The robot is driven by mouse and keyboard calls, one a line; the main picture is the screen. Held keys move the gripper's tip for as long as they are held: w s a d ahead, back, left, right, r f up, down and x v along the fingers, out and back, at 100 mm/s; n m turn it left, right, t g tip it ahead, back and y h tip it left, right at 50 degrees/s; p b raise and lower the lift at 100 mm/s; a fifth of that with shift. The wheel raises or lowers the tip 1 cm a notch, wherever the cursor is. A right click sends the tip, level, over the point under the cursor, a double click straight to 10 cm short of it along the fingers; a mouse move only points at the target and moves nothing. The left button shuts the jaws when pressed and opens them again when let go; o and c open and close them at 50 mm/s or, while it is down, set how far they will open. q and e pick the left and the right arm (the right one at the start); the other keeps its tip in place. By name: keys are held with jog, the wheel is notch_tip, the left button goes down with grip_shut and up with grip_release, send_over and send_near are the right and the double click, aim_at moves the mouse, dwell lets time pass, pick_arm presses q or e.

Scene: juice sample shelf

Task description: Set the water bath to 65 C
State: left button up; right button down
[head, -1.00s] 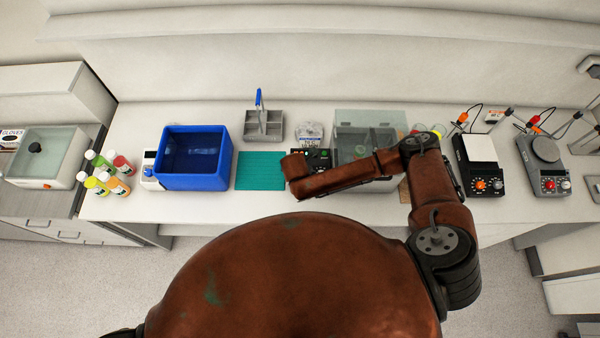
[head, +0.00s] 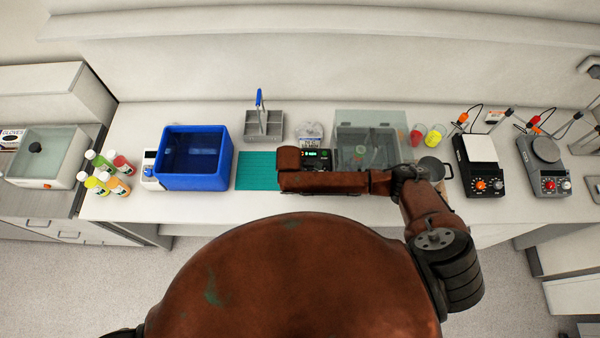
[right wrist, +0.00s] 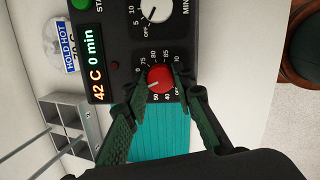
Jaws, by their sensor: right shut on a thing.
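The water bath (head: 368,125) is a grey tank with a clear lid at mid bench. Its dark control panel (head: 318,155) is at its left and partly hidden by my right arm in the head view. In the right wrist view, the display (right wrist: 95,62) reads 42 C and 0 min. My right gripper (right wrist: 160,75) is shut on this knob, one finger on each side. A white-faced timer knob (right wrist: 155,10) is beside it. My left gripper is not in view.
A teal mat (head: 258,170) and a blue tub (head: 193,158) lie left of the panel. A grey caddy (head: 264,124) and a HOLD HOT-labelled container (right wrist: 60,45) stand behind. Red (head: 416,135) and yellow (head: 435,135) cups and a pot (head: 434,168) stand right of the bath.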

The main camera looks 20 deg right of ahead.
jog(key=shift+m, duration=0.6)
jog(key=c, duration=1.6)
grip_release()
jog(key=shift+r, duration=0.1)
jog(key=v, duration=1.1)
jog(key=shift+r, duration=0.45)
